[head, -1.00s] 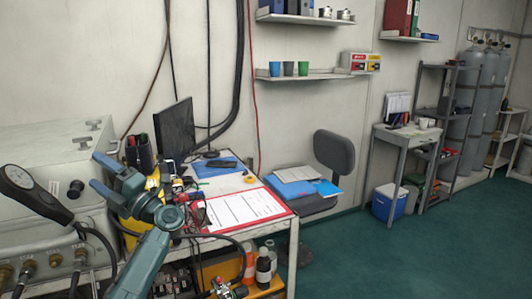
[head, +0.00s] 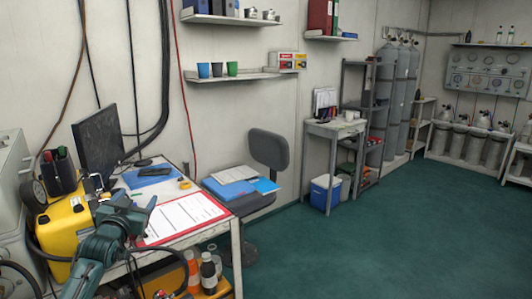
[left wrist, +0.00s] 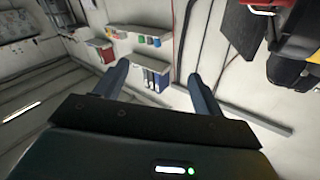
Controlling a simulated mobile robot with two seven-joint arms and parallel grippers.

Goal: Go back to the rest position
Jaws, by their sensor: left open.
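My left gripper (head: 126,202) is at the lower left of the head view, in front of the desk and beside the yellow case (head: 66,232). In the left wrist view its two fingers (left wrist: 156,86) stand wide apart with nothing between them. My right gripper is not in view.
The desk (head: 236,252) carries a monitor (head: 98,146), a red-edged clipboard (head: 186,216) and a blue folder (head: 150,178). Bottles (head: 209,270) stand low beside it. An office chair (head: 268,150) is behind. The green floor (head: 370,245) to the right is clear.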

